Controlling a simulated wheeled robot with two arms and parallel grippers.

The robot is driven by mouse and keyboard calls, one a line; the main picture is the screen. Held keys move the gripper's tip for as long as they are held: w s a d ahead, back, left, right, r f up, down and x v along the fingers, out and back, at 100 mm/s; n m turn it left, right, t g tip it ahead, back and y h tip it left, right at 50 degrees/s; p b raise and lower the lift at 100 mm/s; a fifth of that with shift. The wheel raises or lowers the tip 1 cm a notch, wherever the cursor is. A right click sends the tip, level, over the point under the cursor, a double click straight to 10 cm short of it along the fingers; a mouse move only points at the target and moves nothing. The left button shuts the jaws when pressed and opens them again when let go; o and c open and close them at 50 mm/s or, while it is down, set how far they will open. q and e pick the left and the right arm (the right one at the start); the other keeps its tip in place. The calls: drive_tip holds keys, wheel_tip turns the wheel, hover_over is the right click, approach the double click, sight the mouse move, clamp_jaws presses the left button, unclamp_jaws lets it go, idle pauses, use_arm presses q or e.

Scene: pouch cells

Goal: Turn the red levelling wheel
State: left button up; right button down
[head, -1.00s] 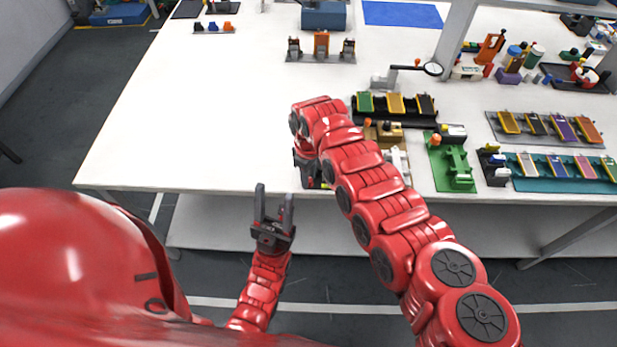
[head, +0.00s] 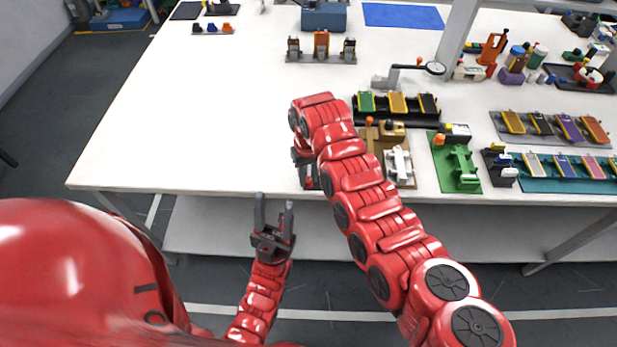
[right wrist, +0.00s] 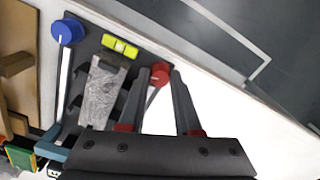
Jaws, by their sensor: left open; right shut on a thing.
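The red levelling wheel (right wrist: 160,74) shows in the right wrist view at the edge of a dark levelling fixture (right wrist: 100,30). My right gripper (right wrist: 164,80) is shut on the red wheel, one finger on each side of it. A blue wheel (right wrist: 68,30) with a white mark, a yellow-green spirit level (right wrist: 120,45) and a silver-grey pouch cell (right wrist: 103,92) are on the same fixture. In the head view my right arm hides most of the fixture at the table's front edge. My left gripper (head: 274,207) is open and empty, in front of the table edge.
A tan fixture (head: 388,136), a green fixture (head: 461,170) and a dark rack of pouch cells (head: 383,115) stand right of my right arm. A magnifier (head: 434,68) stands behind them.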

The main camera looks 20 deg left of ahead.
sight(309, 179)
idle(0.4)
drive_tip(key=c, duration=0.6)
unclamp_jaws()
wheel_tip(309, 179, up, 5)
drive_tip(key=shift+w+r+b, duration=0.1)
drive_tip(key=shift+r+b, duration=0.1)
drive_tip(key=shift+b, duration=0.65)
wheel_tip(309, 179, up, 12)
